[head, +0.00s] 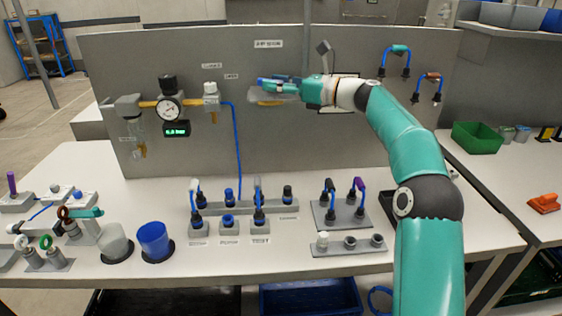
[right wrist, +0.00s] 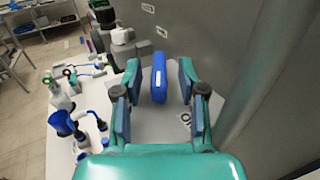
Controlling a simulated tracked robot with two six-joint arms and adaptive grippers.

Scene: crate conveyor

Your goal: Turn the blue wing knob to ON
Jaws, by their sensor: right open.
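The blue wing knob (right wrist: 159,78) shows in the right wrist view as an upright, elongated blue block. My right gripper (right wrist: 158,88) is open, with one finger on each side of the knob and a visible gap on both sides. In the head view my right gripper (head: 279,87) reaches left in front of the upper middle of the grey panel. It covers most of the knob there, and blue shows at the fingertips. The ON mark cannot be made out. My left gripper is not in view.
The grey panel (head: 150,60) stands behind the white table (head: 190,275). A pressure gauge (head: 169,108) and a blue hose (head: 237,150) are left of my gripper.

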